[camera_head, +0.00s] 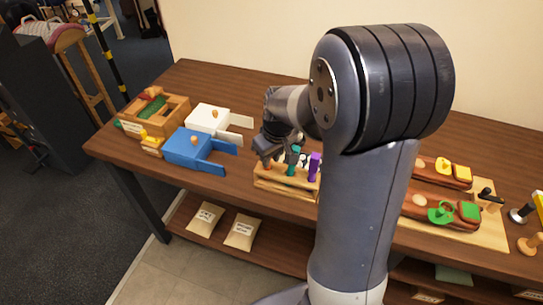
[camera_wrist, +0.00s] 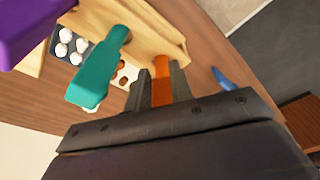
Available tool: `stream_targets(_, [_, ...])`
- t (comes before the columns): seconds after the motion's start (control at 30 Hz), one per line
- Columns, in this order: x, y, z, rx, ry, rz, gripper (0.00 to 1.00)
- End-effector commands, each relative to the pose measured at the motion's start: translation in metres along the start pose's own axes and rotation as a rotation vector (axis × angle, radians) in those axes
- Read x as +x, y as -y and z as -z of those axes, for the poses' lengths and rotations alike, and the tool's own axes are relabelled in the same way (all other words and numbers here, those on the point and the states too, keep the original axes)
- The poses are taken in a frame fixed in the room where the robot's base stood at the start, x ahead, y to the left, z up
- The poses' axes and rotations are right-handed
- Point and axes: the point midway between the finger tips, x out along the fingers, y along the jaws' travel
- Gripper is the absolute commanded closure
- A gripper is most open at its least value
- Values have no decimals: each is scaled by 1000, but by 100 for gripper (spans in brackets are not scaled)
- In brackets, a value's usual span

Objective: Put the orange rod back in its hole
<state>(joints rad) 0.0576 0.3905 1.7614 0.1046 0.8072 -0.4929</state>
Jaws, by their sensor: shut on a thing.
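My gripper (camera_wrist: 160,88) is shut on the orange rod (camera_wrist: 161,70), with a dark finger on either side of it. In the head view my gripper (camera_head: 270,152) is over the left end of the wooden rack (camera_head: 283,190), and the orange rod (camera_head: 267,164) shows just below it. The rack (camera_wrist: 150,35) is beyond the rod in the wrist view. The rod's far end meets the rack's edge in that picture; whether it sits in a hole or only in front of one I cannot tell.
A teal-handled tool (camera_head: 292,160) and a purple one (camera_head: 314,166) stand in the rack close to the right of my gripper. A blue box (camera_head: 190,147) and a white box (camera_head: 208,118) stand to the left. The table's front edge is near the rack.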

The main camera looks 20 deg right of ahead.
Motion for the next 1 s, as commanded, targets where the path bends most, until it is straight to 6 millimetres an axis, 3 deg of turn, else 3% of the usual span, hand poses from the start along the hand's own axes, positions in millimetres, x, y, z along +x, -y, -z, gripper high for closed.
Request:
stream_targets(0.13, [0,0,0,0,0,0,98])
stream_targets(0.17, [0,0,0,0,0,0,78])
stream_targets(0.47, [0,0,0,0,0,0,53])
stream_targets(0.77, [-4,0,0,0,-1,-1,53])
stream_targets(1.0, [-40,-1,1,0,-6,-3,53])
